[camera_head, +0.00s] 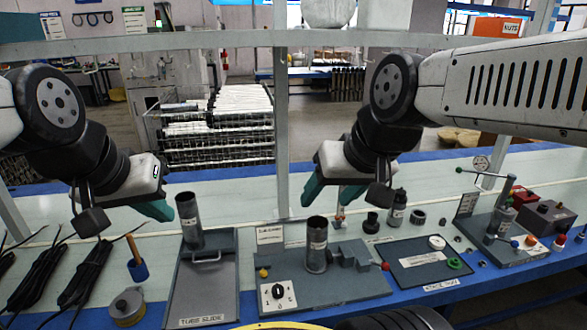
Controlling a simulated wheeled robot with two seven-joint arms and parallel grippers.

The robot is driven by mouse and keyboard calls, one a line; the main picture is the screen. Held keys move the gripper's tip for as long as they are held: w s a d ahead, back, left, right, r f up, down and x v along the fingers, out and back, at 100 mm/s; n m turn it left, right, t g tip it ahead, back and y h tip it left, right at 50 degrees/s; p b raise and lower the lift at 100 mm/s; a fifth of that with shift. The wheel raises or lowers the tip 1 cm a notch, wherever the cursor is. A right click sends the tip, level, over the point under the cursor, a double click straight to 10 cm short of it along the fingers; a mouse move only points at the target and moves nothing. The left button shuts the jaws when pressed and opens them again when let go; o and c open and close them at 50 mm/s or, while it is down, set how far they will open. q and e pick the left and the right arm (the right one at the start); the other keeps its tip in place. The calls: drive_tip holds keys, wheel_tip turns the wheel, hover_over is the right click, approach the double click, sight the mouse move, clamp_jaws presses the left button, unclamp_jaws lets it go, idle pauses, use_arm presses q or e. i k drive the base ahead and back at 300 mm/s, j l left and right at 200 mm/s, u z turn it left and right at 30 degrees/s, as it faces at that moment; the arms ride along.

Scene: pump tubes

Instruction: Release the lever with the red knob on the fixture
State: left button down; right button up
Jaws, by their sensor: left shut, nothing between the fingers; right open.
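The grey fixture (335,291) lies at the middle of the bench with a dark upright tube (317,246) standing on it. A small red knob (385,266) shows at its right end, beside grey clamp blocks (353,255); the lever itself is too small to make out. A yellow knob (263,273) and a black-and-white dial (278,293) are on its left part. My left gripper (157,210) is shut and empty, above the bench left of the tube slide. My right gripper (331,194) is open and empty, above and behind the fixture, apart from the red knob.
The tube slide tray (203,285), with another upright tube (188,222), is left of the fixture. A dark mat (422,262) with small parts and a press-like stand (500,235) are to the right. Black cables (85,275) lie at left. A rail post (281,120) rises behind.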

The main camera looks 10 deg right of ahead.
sight(385, 267)
drive_tip(key=z, duration=1.35)
drive_tip(key=j+z, duration=0.2)
drive_tip(key=j, duration=0.15)
drive_tip(key=k+j+z, duration=0.2)
drive_tip(key=j, duration=0.15)
drive_tip(key=i, duration=0.1)
